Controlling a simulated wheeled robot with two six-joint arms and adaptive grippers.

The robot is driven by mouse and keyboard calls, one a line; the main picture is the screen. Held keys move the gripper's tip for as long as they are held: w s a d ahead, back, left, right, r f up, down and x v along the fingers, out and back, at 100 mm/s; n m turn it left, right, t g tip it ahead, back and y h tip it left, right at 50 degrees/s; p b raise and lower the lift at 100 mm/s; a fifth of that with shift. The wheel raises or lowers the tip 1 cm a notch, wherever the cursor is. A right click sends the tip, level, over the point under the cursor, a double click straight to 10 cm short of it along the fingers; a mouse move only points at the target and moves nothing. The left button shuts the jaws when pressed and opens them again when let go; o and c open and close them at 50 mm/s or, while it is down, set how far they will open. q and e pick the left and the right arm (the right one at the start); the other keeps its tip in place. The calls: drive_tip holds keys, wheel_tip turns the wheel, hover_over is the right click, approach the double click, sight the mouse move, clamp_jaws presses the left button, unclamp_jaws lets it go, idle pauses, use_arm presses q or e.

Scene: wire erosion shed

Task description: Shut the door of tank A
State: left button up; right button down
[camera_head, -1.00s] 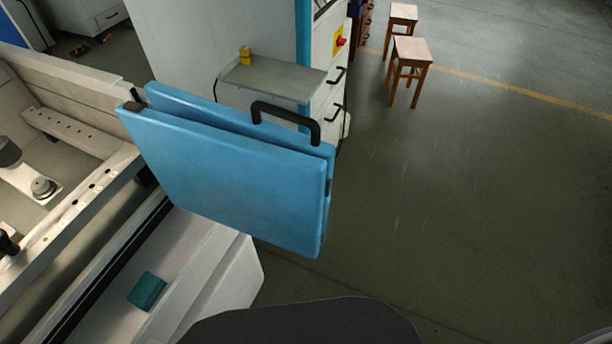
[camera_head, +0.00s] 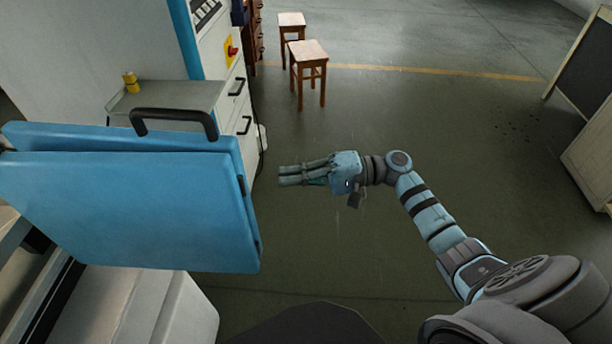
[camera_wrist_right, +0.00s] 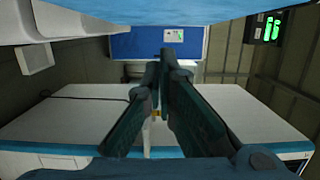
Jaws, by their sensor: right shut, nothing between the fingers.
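The blue door (camera_head: 120,215) of the tank stands swung open at the left in the head view, with a black bar handle (camera_head: 172,114) at its top edge. A second blue panel lies close behind it. My right gripper (camera_head: 282,175) is shut and empty, to the right of the door's free edge and apart from it, pointing left. In the right wrist view its dark fingers (camera_wrist_right: 163,90) are together, and a blue surface (camera_wrist_right: 170,8) crosses the top. The tank's inside is mostly out of view. My left gripper is not in view.
A grey shelf (camera_head: 165,97) with a small yellow object (camera_head: 131,82) is behind the door, beside a white cabinet (camera_head: 228,100) with drawer handles. Two wooden stools (camera_head: 309,58) stand farther back. The floor right of my arm is clear, with a dark board (camera_head: 585,65) beyond.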

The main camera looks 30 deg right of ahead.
drive_tip(key=s+a+p, duration=0.1)
drive_tip(key=a+p, duration=0.1)
drive_tip(key=a, duration=0.4)
drive_tip(key=shift+s+a, duration=0.2)
drive_tip(key=shift+s, duration=0.2)
drive_tip(key=shift+a+p, duration=0.1)
drive_tip(key=shift+p, duration=0.2)
